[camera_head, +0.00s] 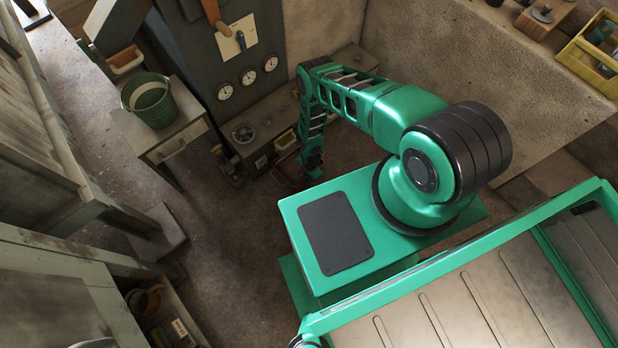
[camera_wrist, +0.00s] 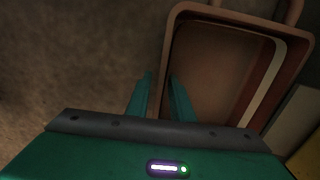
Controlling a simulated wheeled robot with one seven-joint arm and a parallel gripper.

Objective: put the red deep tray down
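The red deep tray (camera_wrist: 215,65) fills the upper right of the wrist view, a brownish-red box with raised walls and a pale strip along its right inner side. My gripper (camera_wrist: 160,78) has one green finger on each side of the tray's left wall and is shut on it. In the head view my gripper (camera_head: 311,172) hangs low beside the dark cabinet, and part of the tray (camera_head: 284,179) shows to its left. Most of the tray is hidden there by my arm, and whether its underside touches the floor cannot be told.
A low ledge with gauges and a handwheel (camera_head: 243,133) stands behind and left of the tray. A green bucket (camera_head: 149,100) is on a small table (camera_head: 180,135). A yellow crate (camera_head: 590,55) is on the right bench. The floor (camera_head: 235,235) at centre left is clear.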

